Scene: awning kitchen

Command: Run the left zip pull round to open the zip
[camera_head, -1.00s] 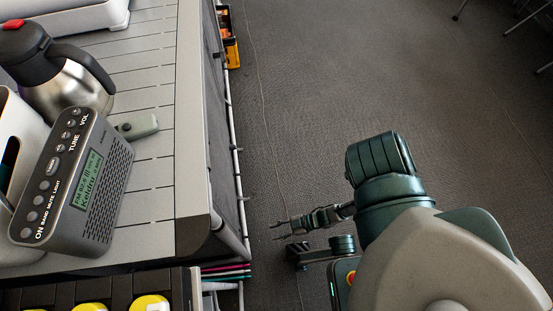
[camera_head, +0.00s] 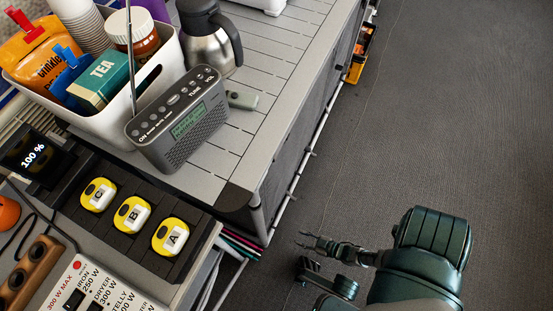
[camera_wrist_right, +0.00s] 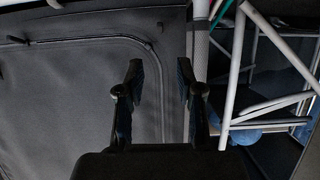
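My right gripper (camera_head: 305,242) is open and empty, low over the floor beside the grey unit. In the right wrist view its two dark fingers (camera_wrist_right: 160,85) stand apart in front of a grey fabric panel (camera_wrist_right: 80,95). A zip line (camera_wrist_right: 95,40) runs across the panel's upper part, rounds a corner and goes down behind the fingers. A small dark pull-like piece (camera_wrist_right: 16,40) lies at the left end of that line, apart from the fingers. Whether it is the left zip pull I cannot tell. My left gripper is not in view.
White frame tubes (camera_wrist_right: 235,75) stand right of the fingers. The unit's top carries a radio (camera_head: 180,120), a steel jug (camera_head: 207,50) and a white caddy (camera_head: 165,70). Yellow-tagged blocks (camera_head: 133,214) sit at the front. Grey floor (camera_head: 440,120) is clear on the right.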

